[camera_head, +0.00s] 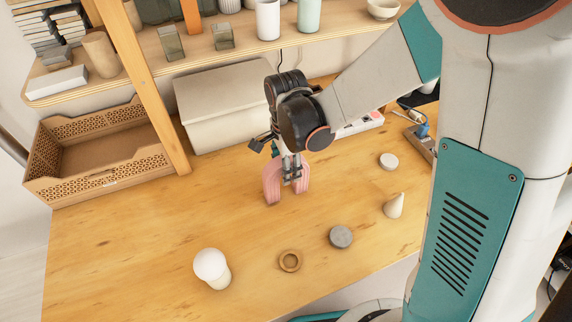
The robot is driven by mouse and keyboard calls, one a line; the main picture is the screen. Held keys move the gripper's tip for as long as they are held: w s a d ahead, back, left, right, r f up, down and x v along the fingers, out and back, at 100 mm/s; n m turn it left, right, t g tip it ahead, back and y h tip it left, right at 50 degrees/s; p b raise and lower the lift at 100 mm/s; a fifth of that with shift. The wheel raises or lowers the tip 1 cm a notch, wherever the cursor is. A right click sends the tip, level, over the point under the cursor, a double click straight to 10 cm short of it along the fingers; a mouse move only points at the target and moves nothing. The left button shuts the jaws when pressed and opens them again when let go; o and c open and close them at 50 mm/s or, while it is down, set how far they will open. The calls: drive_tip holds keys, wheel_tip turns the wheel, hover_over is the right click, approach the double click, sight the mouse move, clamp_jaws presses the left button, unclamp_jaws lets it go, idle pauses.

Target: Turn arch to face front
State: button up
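A pink arch (270,186) stands upright on the wooden table near its middle, its two legs showing left and right of my gripper. My gripper (292,180) points down at the arch, with its fingers over the arch's top and middle.
A lidded box (225,105) and perforated crate (100,150) stand behind. The left front is clear.

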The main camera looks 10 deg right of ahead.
drive_tip(key=shift+r, duration=3.75)
